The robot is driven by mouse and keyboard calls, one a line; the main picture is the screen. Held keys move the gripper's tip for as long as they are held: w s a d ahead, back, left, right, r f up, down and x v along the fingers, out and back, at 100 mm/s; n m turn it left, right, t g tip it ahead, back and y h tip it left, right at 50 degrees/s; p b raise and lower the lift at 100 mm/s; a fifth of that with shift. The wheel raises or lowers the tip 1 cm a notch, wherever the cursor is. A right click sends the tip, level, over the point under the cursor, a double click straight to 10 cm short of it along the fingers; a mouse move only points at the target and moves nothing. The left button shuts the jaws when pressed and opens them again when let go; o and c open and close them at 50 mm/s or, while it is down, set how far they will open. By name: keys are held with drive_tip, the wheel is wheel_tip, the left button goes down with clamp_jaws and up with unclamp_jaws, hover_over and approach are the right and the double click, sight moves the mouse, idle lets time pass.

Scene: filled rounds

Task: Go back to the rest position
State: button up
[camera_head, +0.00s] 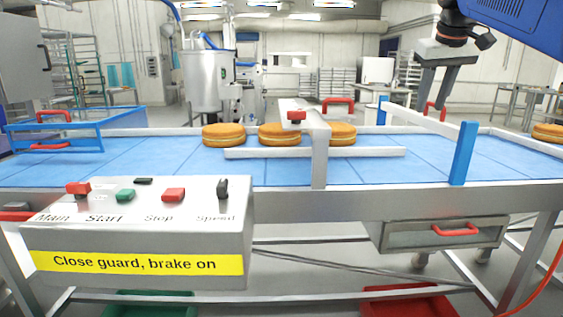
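My gripper (434,92) hangs at the upper right, above the far side of the blue conveyor belt (400,172). Its two grey fingers point down and stand apart with nothing between them. My blue arm (525,22) comes in from the top right corner. Several filled rounds lie on the belt: one round (223,135) at the left, another round (279,134) in the middle, and one (342,134) partly behind the metal bracket. One more round (548,133) is cut off by the right edge.
A control box (140,235) with a yellow label stands at the front left. A metal bracket (319,150) with a red knob crosses the belt's front side. A blue post (463,153) with a white bar stands at right. A drawer (443,235) hangs below. Air around my gripper looks clear.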

drive_tip(key=s+a+f, duration=0.2)
drive_tip(key=s+f, duration=0.8)
drive_tip(key=f, duration=0.3)
drive_tip(key=s+a+f, duration=0.3)
drive_tip(key=s+f, duration=0.7)
drive_tip(key=f, duration=0.3)
drive_tip(key=s+a+f+y, duration=0.1)
drive_tip(key=s+a+f, duration=0.2)
drive_tip(key=s+f, duration=0.7)
wheel_tip(320, 180, down, 3)
drive_tip(key=shift+s+m, duration=0.3)
